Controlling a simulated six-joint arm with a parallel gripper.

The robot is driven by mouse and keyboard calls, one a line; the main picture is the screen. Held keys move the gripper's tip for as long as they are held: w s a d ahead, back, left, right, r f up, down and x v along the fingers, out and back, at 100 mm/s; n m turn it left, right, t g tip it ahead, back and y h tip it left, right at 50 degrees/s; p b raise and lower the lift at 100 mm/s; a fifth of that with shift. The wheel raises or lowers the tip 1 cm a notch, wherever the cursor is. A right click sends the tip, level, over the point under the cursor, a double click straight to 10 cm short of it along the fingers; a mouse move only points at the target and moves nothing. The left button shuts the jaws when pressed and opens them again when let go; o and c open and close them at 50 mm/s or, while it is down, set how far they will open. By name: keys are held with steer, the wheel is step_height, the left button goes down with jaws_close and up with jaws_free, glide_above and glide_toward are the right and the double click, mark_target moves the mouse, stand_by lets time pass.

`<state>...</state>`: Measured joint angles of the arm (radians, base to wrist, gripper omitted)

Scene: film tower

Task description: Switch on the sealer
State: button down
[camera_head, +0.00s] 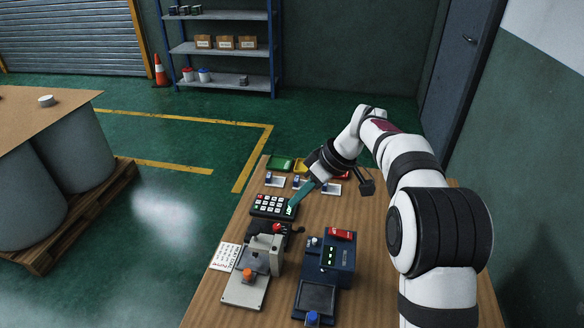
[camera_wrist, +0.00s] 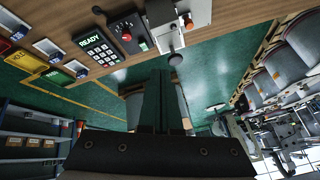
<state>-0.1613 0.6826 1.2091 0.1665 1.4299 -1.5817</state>
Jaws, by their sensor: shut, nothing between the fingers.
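My gripper (camera_head: 293,204) is shut and empty, its teal fingers reaching down over the right end of the keypad; I cannot tell if they touch it. The keypad (camera_head: 268,206) has a green lit display, which reads READY in the wrist view (camera_wrist: 97,50). No machine carries a readable sealer name. A grey press-like device (camera_head: 246,290) with an orange knob stands in front of the keypad. A dark blue device (camera_head: 328,262) with a red label and green lights stands to its right.
Small coloured trays, green (camera_head: 281,164) and yellow among them, and white cards lie at the table's back. A paper note (camera_head: 224,256) lies at the left edge. The wooden table (camera_head: 375,265) is bare right of the blue device.

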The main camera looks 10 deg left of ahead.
steer(key=w+a+f+n+y, duration=0.1)
steer(key=w+a+f+n, duration=0.4)
steer(key=shift+f, duration=0.35)
steer(key=shift+w+a, duration=0.1)
steer(key=x, duration=1)
steer(key=shift+a, duration=0.1)
steer(key=f, duration=0.2)
steer(key=shift+d+f, duration=0.25)
steer(key=shift+f, duration=0.1)
steer(key=shift+d+f, duration=0.1)
steer(key=shift+f, duration=0.5)
